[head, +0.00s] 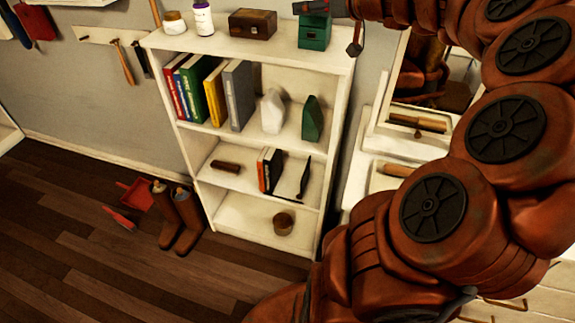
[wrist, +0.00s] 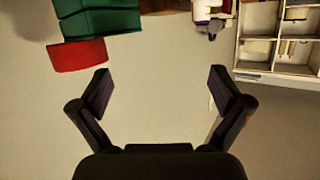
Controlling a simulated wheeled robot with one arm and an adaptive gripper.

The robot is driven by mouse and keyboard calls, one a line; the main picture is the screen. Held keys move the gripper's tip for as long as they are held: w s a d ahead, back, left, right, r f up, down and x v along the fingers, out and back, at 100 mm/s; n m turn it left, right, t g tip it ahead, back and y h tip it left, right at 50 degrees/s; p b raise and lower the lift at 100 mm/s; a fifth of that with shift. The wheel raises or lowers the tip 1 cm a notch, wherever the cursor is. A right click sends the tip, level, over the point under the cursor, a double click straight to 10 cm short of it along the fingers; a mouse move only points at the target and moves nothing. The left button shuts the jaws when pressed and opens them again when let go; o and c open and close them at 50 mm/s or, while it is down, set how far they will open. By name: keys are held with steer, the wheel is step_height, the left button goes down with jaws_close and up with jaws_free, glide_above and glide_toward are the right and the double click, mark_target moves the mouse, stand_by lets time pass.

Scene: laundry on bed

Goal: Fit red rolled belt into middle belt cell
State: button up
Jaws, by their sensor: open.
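My gripper (wrist: 162,88) is open in the wrist view, with nothing between its two dark fingers. A red block-like piece (wrist: 77,55) lies ahead and left of the left finger, apart from it, against a green box. I cannot tell whether this red piece is the rolled belt. A pale organizer (wrist: 237,55) with several cells is at the upper right of the wrist view, away from the fingers. Its cells hold pale and tan things; I cannot tell which is the middle belt cell. No rolled belt is clearly seen in the head view.
A white bookcase (head: 342,75) holds books and ornaments. On its top are a green box (head: 314,33), a brown box (head: 252,23) and jars, close to my arm. Brown boots (head: 186,215) and a red dustpan (head: 137,194) are on the floor. Open floor lies left.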

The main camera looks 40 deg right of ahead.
steer(key=w+a+f+n+g+y, duration=0.1)
steer(key=a+f+n+g+y, duration=0.2)
steer(key=a, duration=1.1)
steer(key=s+a+f+g+y, duration=0.1)
steer(key=s+a+f+g, duration=0.15)
steer(key=a, duration=0.25)
steer(key=s+a+f+g, duration=0.1)
steer(key=s+a+f, duration=0.25)
steer(key=a, duration=0.25)
steer(key=s+a+f+g+y, duration=0.1)
steer(key=s+a+f+g, duration=0.1)
steer(key=a+f, duration=0.25)
steer(key=s+a+f+g+h, duration=0.1)
steer(key=s+a+f+g, duration=0.1)
steer(key=s+a+f, duration=0.3)
steer(key=s+a+f+g+h, duration=0.1)
steer(key=s+f+g, duration=0.2)
steer(key=s, duration=0.5)
steer(key=s+d+f+m+g+h, duration=0.1)
steer(key=s+f, duration=0.1)
steer(key=s, duration=0.3)
steer(key=s+d+f+m+g+h, duration=0.1)
steer(key=s+d+h, duration=0.1)
steer(key=s, duration=0.3)
steer(key=shift+s+f, duration=0.2)
steer(key=shift+f, duration=0.2)
steer(key=shift+s+d+g, duration=0.25)
steer(key=shift+d+g, duration=0.05)
steer(key=shift+g, duration=0.05)
steer(key=shift+c, duration=0.3)
